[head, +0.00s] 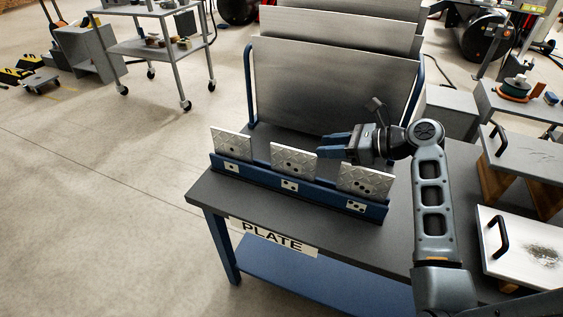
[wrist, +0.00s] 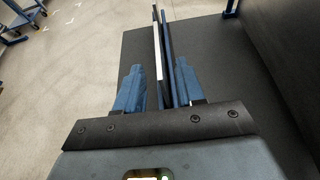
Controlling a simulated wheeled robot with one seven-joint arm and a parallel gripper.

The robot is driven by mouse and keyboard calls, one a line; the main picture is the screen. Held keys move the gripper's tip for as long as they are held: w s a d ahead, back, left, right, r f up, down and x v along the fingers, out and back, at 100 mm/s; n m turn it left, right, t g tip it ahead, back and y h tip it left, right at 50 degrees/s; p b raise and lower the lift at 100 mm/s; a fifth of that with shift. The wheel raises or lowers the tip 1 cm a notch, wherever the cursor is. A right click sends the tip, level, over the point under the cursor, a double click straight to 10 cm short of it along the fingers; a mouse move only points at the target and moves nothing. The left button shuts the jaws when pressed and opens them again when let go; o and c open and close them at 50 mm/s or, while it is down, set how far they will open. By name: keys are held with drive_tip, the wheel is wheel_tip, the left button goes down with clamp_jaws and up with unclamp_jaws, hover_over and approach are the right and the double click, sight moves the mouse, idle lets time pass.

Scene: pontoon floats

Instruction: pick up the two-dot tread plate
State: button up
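Three silver tread plates stand upright in a row in a blue slotted rack (head: 330,197) on a dark bench: a left one (head: 239,151), a middle one (head: 305,157) and a right one (head: 375,177). Dark dots mark each plate and the white labels below; the middle plate appears to be the two-dot tread plate, though the marks are small. My gripper (head: 328,146) points left, just by the middle plate's upper right corner. In the wrist view my gripper (wrist: 158,88) is open, with a plate seen edge-on (wrist: 157,58) between or just beyond the fingers; contact is unclear.
Large grey sheets (head: 335,85) stand in a blue frame behind the rack. A bench (head: 270,210) with a PLATE sign carries the rack. At right are handled plates (head: 525,245) on another surface. A grey cart (head: 155,50) stands far left; the left floor is mostly clear.

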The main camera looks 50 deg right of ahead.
drive_tip(key=shift+x, duration=4)
drive_tip(key=shift+s+a+r, duration=0.1)
drive_tip(key=shift+a, duration=0.1)
drive_tip(key=shift+c, duration=0.3)
clamp_jaws()
